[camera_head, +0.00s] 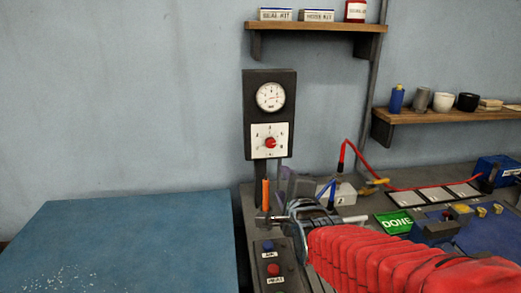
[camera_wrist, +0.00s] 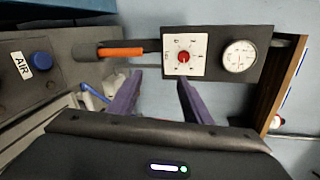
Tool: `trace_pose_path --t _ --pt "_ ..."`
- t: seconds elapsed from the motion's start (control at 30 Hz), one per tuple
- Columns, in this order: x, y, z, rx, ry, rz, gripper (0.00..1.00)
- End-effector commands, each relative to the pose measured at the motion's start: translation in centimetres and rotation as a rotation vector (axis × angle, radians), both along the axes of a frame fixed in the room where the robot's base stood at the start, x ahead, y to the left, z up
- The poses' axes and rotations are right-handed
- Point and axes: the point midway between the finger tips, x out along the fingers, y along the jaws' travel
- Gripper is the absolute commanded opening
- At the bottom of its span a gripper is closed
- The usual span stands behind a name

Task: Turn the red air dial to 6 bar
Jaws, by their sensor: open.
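The red air dial (camera_head: 270,143) sits on a white scale plate (camera_head: 261,151), low on an upright black panel (camera_head: 250,107). A round white gauge (camera_head: 270,97) is above it. In the wrist view the panel lies sideways, with the red dial (camera_wrist: 183,57) left of the gauge (camera_wrist: 239,56). My gripper (camera_wrist: 157,82) is open and empty, its two purple fingers apart. The dial is beyond the fingertips, nearer the right finger, and not touched. In the head view my red-sleeved arm reaches in from the lower right, and my gripper (camera_head: 283,185) is below the panel. The scale figures are too small to read.
An orange-handled tool (camera_head: 265,193) stands below the panel, left of my gripper. Blue and red buttons (camera_head: 271,257) are on the bench front. A red hose (camera_head: 350,152) and blue hose lie to the right. Shelves (camera_head: 315,27) hang above and right. A blue table (camera_head: 130,235) is at left.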

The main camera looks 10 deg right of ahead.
Motion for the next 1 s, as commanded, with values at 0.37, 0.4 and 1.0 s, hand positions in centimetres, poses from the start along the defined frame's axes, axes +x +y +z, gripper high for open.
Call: trace_pose_path --t 0.37,0.4,1.0 --pt "-6.6 0.0 -2.8 -0.527 0.266 0.204 0.45" --pt "-7.4 -0.1 -3.1 -0.584 0.293 0.226 0.45" --pt "-21.9 -0.1 -7.3 -1.296 0.588 0.867 0.45"
